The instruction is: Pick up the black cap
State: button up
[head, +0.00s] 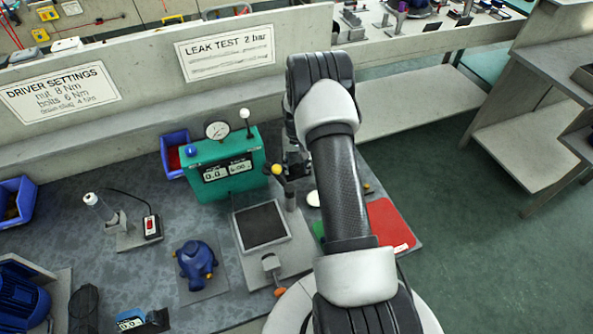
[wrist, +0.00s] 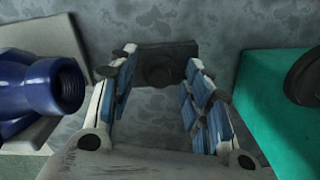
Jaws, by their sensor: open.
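In the wrist view my gripper (wrist: 160,62) is open, with its two blue-padded fingers well apart. A dark piece with a round raised middle (wrist: 160,70) shows between the fingertips, against the mottled grey surface. It may be the black cap, but its outline is too dim to be sure. I cannot tell whether the fingers touch it. No black cap can be made out there.
A blue pump body (wrist: 38,90) stands close to the left finger in the wrist view; the head view shows it on the bench (head: 196,262). The teal housing (wrist: 270,105) is to the right. A dark-topped plate (head: 262,225) and a red mat (head: 388,225) lie nearby.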

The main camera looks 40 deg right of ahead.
jog(key=shift+f, duration=0.15)
jog(key=c, duration=0.6)
